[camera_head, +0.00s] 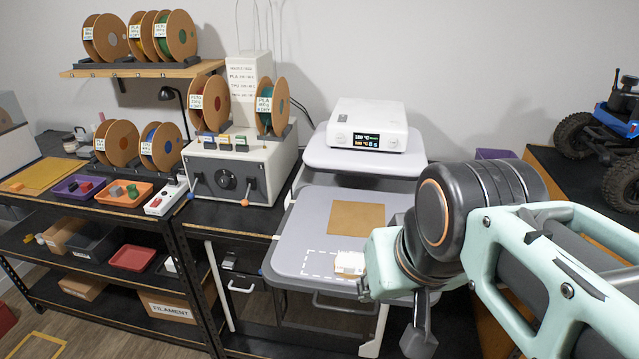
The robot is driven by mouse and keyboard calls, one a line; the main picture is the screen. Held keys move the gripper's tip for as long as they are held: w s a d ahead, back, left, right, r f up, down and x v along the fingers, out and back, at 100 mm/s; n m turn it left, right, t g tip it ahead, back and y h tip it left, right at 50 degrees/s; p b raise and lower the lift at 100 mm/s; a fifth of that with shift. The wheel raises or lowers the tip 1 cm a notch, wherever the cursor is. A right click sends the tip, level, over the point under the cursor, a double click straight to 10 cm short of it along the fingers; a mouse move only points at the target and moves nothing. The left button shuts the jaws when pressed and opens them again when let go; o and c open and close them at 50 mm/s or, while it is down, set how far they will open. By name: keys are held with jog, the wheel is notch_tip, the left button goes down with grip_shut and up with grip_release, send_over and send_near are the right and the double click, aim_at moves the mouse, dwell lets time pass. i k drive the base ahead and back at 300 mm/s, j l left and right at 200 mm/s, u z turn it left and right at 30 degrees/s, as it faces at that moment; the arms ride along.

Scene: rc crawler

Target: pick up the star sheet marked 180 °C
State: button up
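I cannot make out a star sheet or a 180 °C mark on any sheet. A plain brown square sheet (357,217) lies flat on the grey tray-like surface (300,215). A small white object (349,263) sits by a dashed white outline near its front edge; its details are too small to read. My arm reaches in from the right, in front of this surface.
A white device (367,125) with a lit display stands on the upper grey shelf. A grey box (238,170) with a knob and spools stands to the left. Spools and coloured trays fill the left bench. An RC crawler (610,135) stands at right.

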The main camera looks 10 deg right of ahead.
aim_at(351, 262)
jog(key=j+z, duration=0.15)
jog(key=z, duration=1.65)
jog(key=j+z, duration=0.3)
jog(key=z, duration=0.15)
jog(key=k+j+z, duration=0.15)
jog(key=z, duration=0.35)
jog(key=k+j+z, duration=0.6)
jog(key=k+j, duration=0.15)
jog(key=k, duration=0.15)
jog(key=k+j+z, duration=0.1)
jog(key=k, duration=0.2)
